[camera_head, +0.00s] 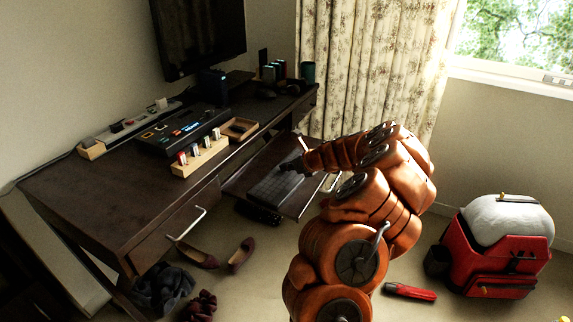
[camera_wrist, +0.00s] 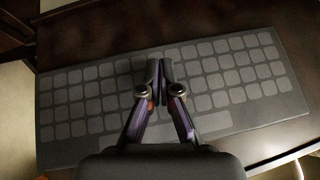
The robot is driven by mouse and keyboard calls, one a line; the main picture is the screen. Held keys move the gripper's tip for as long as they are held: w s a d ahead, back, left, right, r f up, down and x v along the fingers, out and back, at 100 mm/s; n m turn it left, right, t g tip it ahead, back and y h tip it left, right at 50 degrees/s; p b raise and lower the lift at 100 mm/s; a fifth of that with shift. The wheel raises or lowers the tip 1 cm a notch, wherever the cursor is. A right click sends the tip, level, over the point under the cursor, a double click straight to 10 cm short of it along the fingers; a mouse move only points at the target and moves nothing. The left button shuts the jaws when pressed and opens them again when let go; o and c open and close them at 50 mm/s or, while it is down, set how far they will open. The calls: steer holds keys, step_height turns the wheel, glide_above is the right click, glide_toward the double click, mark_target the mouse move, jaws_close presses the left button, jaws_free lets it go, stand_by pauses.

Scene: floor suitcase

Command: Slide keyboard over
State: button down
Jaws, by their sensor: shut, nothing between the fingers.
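The keyboard (camera_head: 272,190) is a flat dark grey slab lying on the pulled-out tray (camera_head: 235,180) under the desk. In the wrist view the keyboard (camera_wrist: 82,105) spans most of the picture, slightly tilted, with lighter grey keys. My gripper (camera_wrist: 159,68) is shut and empty over the middle of the keyboard. Its fingertips point across the key rows and hide some middle keys. I cannot tell whether they touch the keys. In the head view my gripper (camera_head: 292,164) is small and dark above the far part of the keyboard.
The dark desk (camera_head: 90,205) carries a black device (camera_head: 182,132), a wooden block with small items (camera_head: 200,157) and a power strip (camera_head: 130,128). Shoes (camera_head: 240,255) and dark cloth (camera_head: 165,287) lie on the floor. A red suitcase-like bag (camera_head: 500,265) stands at the right.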

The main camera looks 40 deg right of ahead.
steer(key=shift+r+p, duration=0.4)
steer(key=shift+p, duration=0.3)
steer(key=shift+s+f, duration=0.1)
steer(key=shift+s, duration=0.25)
steer(key=s, duration=0.3)
steer(key=s+d, duration=0.1)
steer(key=s, duration=0.3)
steer(key=s+p, duration=0.1)
steer(key=s, duration=0.3)
steer(key=shift+s+d, duration=0.15)
steer(key=shift+d, duration=0.1)
